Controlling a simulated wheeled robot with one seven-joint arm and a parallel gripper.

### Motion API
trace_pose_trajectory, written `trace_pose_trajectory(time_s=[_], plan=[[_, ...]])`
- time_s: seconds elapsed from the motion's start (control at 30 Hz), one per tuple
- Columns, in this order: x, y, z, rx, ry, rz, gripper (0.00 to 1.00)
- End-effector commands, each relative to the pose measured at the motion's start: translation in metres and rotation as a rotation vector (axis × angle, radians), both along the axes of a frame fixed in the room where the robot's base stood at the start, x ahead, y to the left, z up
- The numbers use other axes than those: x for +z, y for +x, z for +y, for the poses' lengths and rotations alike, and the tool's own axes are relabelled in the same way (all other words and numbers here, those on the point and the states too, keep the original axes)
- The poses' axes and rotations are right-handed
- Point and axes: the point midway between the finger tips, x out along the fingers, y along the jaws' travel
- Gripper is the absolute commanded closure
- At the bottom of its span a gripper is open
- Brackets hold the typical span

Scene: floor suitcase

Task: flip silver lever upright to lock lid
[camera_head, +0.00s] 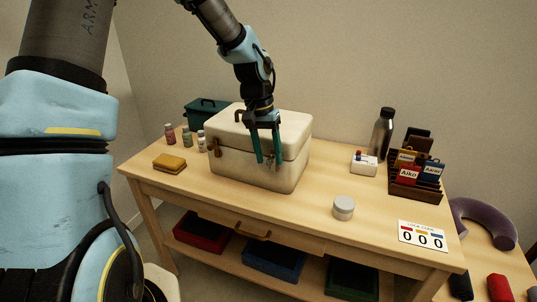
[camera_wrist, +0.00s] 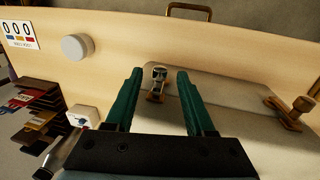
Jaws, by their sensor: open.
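A cream case (camera_head: 240,170) with its lid (camera_head: 285,118) down stands on the wooden table. The silver lever (camera_wrist: 158,74) is on the case's front, above a brass fitting (camera_wrist: 155,97) in the wrist view. My gripper (camera_head: 268,160) is open, its two green fingers pointing down at the case front. In the wrist view the lever lies between the fingers (camera_wrist: 160,72), with a gap on each side; I cannot tell its exact tilt. A second latch, brass (camera_wrist: 290,110), is on the same side of the case; it also shows in the head view (camera_head: 216,148).
On the table (camera_head: 290,217) are a yellow sponge (camera_head: 170,162), several small bottles (camera_head: 187,137), a round white tin (camera_head: 343,208), a dark bottle (camera_head: 383,130) and a card rack (camera_head: 415,180). A teal box (camera_head: 205,112) is behind the case. The table front is mostly clear.

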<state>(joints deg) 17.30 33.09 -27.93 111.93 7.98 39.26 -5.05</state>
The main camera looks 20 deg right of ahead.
Motion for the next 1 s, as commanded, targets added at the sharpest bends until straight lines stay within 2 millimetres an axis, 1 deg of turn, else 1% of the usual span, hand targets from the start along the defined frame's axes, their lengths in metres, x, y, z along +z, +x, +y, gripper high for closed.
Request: trace_pose_trajectory(time_s=[0.07, 0.17, 0.4, 0.5, 0.6, 0.77, 1.0], plan=[[0.005, 0.001, 0.000, 0.001, -0.001, -0.001, 0.46], [0.018, 0.003, 0.002, 0.003, -0.002, -0.004, 0.46], [0.064, 0.009, 0.008, 0.002, -0.002, -0.006, 0.46], [0.081, 0.011, 0.010, 0.002, -0.002, -0.003, 0.46], [0.094, 0.013, 0.011, 0.002, -0.002, -0.003, 0.46], [0.105, 0.014, 0.013, 0.000, -0.001, -0.002, 0.46], [0.106, 0.013, 0.013, 0.000, -0.001, -0.001, 0.46]])
